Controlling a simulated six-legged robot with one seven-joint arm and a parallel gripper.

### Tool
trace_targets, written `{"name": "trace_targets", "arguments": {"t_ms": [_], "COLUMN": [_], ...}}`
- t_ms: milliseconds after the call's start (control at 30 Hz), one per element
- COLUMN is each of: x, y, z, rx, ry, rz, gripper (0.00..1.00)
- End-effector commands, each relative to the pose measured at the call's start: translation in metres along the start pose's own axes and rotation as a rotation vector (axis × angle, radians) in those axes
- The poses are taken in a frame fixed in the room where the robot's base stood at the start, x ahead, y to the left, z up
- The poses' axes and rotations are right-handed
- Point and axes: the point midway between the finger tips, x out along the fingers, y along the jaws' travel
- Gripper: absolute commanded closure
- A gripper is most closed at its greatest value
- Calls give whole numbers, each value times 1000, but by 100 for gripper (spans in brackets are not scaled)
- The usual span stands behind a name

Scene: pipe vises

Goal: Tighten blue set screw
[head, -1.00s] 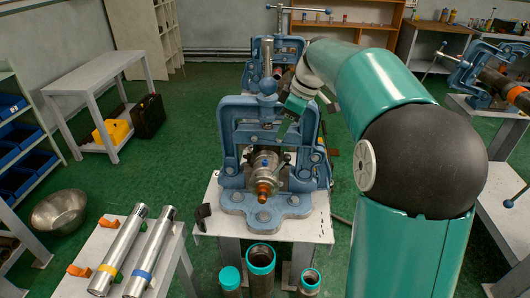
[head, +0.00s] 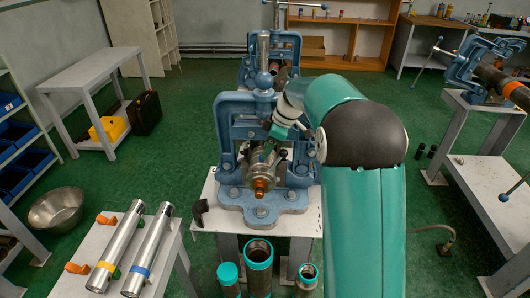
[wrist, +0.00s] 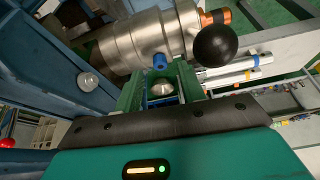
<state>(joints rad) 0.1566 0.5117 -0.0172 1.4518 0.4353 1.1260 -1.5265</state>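The blue set screw (wrist: 160,62) sticks out of the side of a silver metal cylinder (wrist: 150,38). In the head view the cylinder (head: 262,172) is held in the blue pipe vise (head: 228,140), with an orange end facing the front. My gripper (wrist: 160,78) has two green fingers standing apart, with the screw lined up between their tips. I cannot tell whether either finger touches it. In the head view my gripper (head: 269,148) reaches down onto the cylinder from the upper right and hides the screw.
A black ball knob (wrist: 220,46) is close to my right finger in the wrist view. A side table (head: 108,250) at lower left holds two silver tubes with yellow and blue bands. Teal-rimmed pipes (head: 258,252) stand in front of the vise. A second vise (head: 480,62) is at right.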

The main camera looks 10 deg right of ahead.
Motion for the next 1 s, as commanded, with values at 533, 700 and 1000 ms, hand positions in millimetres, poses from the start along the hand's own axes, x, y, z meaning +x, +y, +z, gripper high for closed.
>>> {"name": "trace_targets", "arguments": {"t_ms": [533,700,1000], "x": [25,25,24], "y": [0,0,0], "z": [0,0,0], "rx": [0,0,15], "ry": [1,0,1], "rz": [0,0,8], "gripper": [66,100,100]}}
